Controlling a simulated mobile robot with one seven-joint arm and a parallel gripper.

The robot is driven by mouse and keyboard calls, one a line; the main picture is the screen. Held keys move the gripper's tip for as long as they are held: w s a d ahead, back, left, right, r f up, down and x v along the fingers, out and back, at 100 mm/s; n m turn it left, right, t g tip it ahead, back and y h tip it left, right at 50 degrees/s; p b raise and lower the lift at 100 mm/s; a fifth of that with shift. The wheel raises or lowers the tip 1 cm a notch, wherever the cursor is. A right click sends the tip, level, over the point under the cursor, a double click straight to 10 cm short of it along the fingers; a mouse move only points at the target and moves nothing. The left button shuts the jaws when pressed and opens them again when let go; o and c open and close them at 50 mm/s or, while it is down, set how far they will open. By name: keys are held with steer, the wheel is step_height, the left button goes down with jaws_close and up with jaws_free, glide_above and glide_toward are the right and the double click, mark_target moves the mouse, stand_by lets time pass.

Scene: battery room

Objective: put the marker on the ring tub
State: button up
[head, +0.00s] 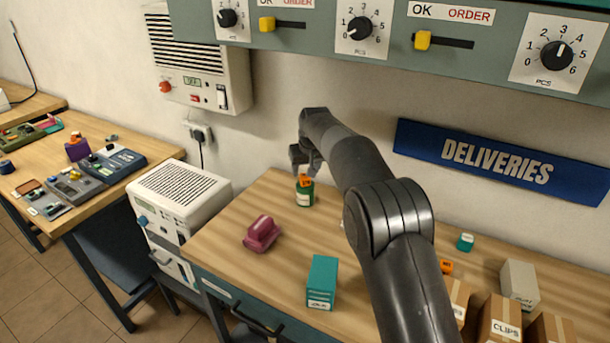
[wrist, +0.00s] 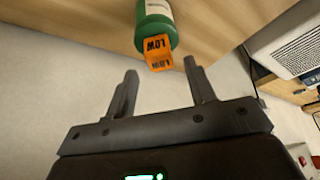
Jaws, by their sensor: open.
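An orange marker (wrist: 159,54) with "LOW" on its faces sits on the end of a green tub with a white label (wrist: 155,18). In the head view the marker (head: 305,180) is on top of the upright green tub (head: 304,195) at the bench's back edge. I cannot read whether this is the ring tub. My gripper (head: 303,158) is just above them, open and empty. In the wrist view my gripper's fingers (wrist: 160,69) are apart, with the marker beyond and between their tips.
A magenta object (head: 262,234) and a teal box (head: 322,283) stand on the bench. A small teal tub (head: 465,242), another orange piece (head: 446,266) and several boxes (head: 499,320) are at the right. A blue DELIVERIES sign (head: 500,162) is behind.

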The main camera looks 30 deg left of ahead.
steer(key=v, duration=0.8)
steer(key=shift+r, duration=0.2)
steer(key=shift+d, duration=0.1)
